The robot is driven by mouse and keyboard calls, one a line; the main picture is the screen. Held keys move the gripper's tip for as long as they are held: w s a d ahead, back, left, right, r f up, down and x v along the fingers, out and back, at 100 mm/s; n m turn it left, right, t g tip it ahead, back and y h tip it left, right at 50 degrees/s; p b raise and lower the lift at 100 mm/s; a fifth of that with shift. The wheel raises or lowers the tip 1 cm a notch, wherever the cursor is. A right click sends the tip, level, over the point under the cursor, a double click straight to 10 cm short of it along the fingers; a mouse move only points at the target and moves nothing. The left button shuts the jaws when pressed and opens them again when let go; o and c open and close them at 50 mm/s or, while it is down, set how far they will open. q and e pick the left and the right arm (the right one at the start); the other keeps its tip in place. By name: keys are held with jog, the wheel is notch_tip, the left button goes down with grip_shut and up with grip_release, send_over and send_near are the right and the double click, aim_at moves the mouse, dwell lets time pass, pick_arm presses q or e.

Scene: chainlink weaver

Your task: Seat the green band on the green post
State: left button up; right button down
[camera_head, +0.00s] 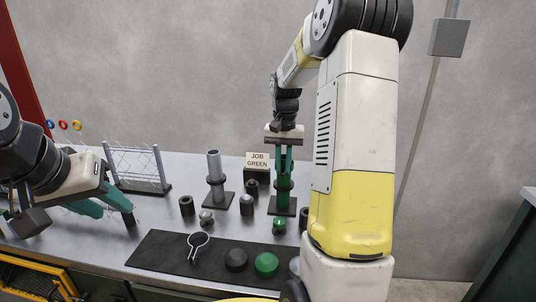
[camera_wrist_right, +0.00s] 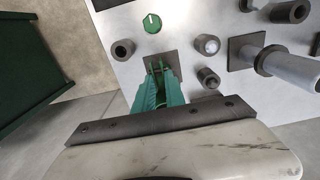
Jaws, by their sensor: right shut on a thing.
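The green post (camera_head: 283,195) stands upright on a dark square base at the middle right in the head view. Its base (camera_wrist_right: 173,60) also shows in the right wrist view. My right gripper (camera_head: 284,170) points straight down over the post's top, its teal fingers close together. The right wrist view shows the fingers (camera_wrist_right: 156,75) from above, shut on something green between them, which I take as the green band. The fingers largely hide it, and I cannot tell how far it sits on the post. My left gripper (camera_head: 108,207) is empty-looking above the table's left side.
A grey post (camera_head: 214,165) stands left of the green one. Several short dark cylinders (camera_head: 187,205) and small knobs stand around them. A wire mesh rack (camera_head: 138,170) is at the back left. A dark mat (camera_head: 160,250) in front holds a ring-shaped tool (camera_head: 198,240), black button (camera_head: 236,260) and green button (camera_head: 266,264).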

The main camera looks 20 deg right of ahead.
jog(key=shift+f, duration=2.75)
jog(key=c, duration=1.3)
grip_release()
notch_tip(320, 180, up, 7)
jog(key=shift+r, duration=0.4)
